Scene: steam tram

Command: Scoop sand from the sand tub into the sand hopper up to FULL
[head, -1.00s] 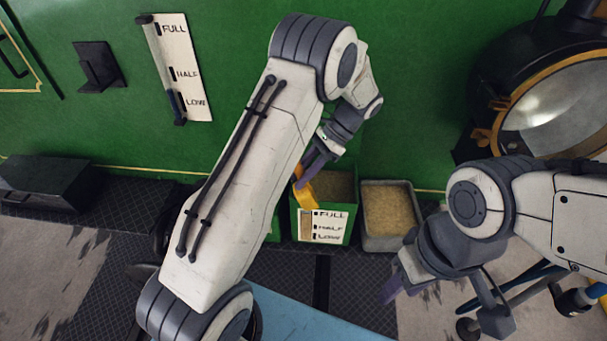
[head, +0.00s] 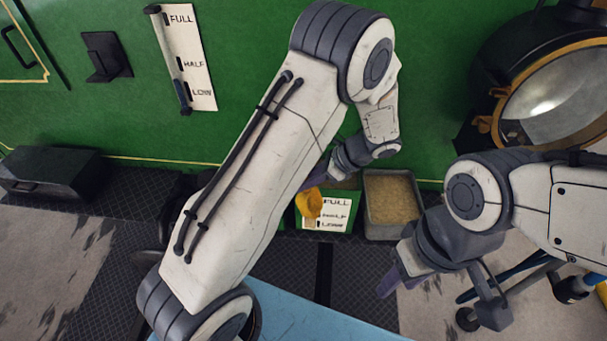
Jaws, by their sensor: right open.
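The green sand hopper (head: 348,218) stands against the green wall, with FULL, HALF and LOW marked on its white front plate. My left arm and the scoop cover much of its opening; a little sand shows inside. The grey sand tub (head: 372,228) stands just right of it, holding sand. My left gripper (head: 314,178), partly hidden behind my forearm, appears shut on a yellow scoop (head: 310,203). The scoop hangs at the hopper's front left and covers part of the level plate. I cannot tell whether it holds sand. My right gripper (head: 391,279) is open and empty, low in front of the tub.
A dark box (head: 45,172) stands at the left. A large round lamp (head: 545,105) is at the right. A blue surface (head: 300,318) lies below.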

